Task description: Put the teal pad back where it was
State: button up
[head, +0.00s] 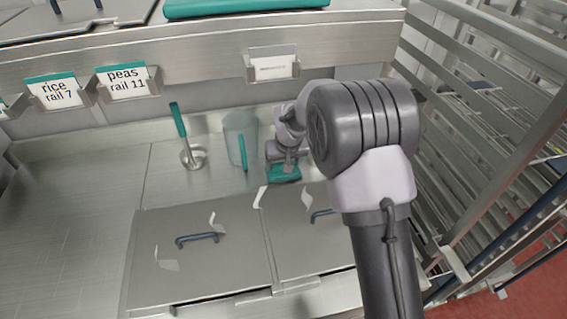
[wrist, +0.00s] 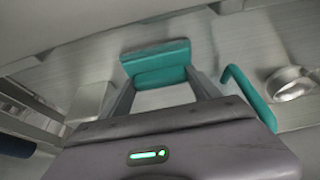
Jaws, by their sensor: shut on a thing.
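The teal pad (head: 284,173) is at the back of the steel counter, behind the right lid, partly hidden by my gripper in the head view. My gripper (head: 287,164) is above it, pointing down. In the wrist view the teal pad (wrist: 155,55) sits between the two fingertips of my gripper (wrist: 158,80), which is shut on it. I cannot tell whether the pad touches the counter or hangs just above it.
A clear jug (head: 240,138) with a teal handle stands just left of my gripper. A teal-handled ladle (head: 193,157) is farther left. Two steel lids (head: 200,255) with dark handles lie in front. A slatted rack (head: 500,150) stands right. The left counter is clear.

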jog(key=o, duration=1.3)
jog(key=shift+f, duration=0.2)
jog(key=s+d+r+m+p, duration=0.15)
jog(key=s+r, duration=0.25)
jog(key=r, duration=0.5)
jog(key=s+d+r+p, duration=0.2)
jog(key=s+r, duration=0.3)
jog(key=r, duration=0.4)
jog(key=s+d+r+m, duration=0.1)
jog(key=s+d+r, duration=0.1)
jog(key=s+r, duration=0.35)
jog(key=s+d+r+m, duration=0.1)
jog(key=s+d+r, duration=0.1)
jog(key=s, duration=0.6)
jog(key=s+m, duration=0.1)
jog(key=s, duration=0.4)
jog(key=s+d+m+t, duration=0.1)
jog(key=s, duration=0.4)
jog(key=s+m+y, duration=0.1)
jog(key=s, duration=0.4)
jog(key=shift+d+f, duration=0.15)
jog(key=shift+f, duration=0.25)
